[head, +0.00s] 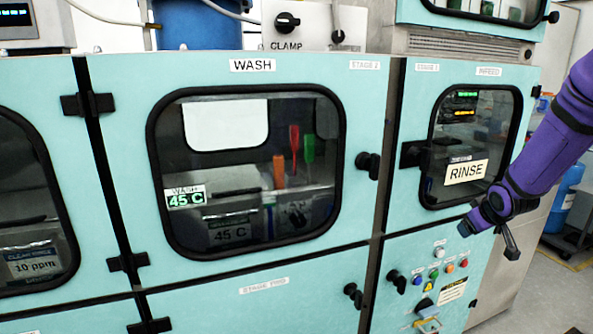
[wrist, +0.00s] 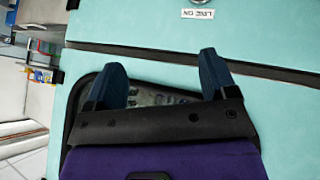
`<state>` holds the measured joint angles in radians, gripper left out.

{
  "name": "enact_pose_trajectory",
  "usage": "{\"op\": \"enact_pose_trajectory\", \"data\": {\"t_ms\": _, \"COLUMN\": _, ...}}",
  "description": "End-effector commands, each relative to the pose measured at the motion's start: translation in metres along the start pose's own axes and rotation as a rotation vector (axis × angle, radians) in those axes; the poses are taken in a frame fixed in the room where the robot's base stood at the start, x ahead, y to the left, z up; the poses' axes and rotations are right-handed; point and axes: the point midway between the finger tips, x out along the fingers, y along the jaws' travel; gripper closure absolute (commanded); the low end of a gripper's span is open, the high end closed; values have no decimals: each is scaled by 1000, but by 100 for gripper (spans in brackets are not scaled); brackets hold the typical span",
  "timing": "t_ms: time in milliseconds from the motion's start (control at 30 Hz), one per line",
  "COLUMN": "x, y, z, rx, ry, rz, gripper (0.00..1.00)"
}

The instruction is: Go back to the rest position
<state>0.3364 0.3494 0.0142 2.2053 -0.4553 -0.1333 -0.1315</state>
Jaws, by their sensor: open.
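My gripper (head: 488,230) is at the lower right in the head view, at the end of my purple arm. It is in front of the teal machine (head: 410,245), just below the RINSE window (head: 470,145). In the wrist view my gripper (wrist: 162,75) has its two dark blue fingers spread apart with nothing between them. Behind the fingers is a dark-framed window (wrist: 155,95) in a teal panel (wrist: 260,100). I cannot tell how far the fingertips are from the panel.
The WASH door (head: 255,250) has a large window and a black latch (head: 368,165). Below the RINSE window is a panel with coloured buttons (head: 450,267) and a yellow handle (head: 428,318). Open floor (head: 555,295) and a blue cylinder (head: 567,198) are at the right.

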Motion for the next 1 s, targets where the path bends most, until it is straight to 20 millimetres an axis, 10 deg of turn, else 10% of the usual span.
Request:
{"op": "enact_pose_trajectory", "data": {"t_ms": 467, "x": -169, "y": -40, "z": -19, "rx": 121, "ry": -81, "rz": 21, "gripper": 22}}
{"op": "enact_pose_trajectory", "data": {"t_ms": 1000, "x": -331, "y": -113, "z": 37, "rx": 263, "ry": -156, "rz": -79, "gripper": 22}}
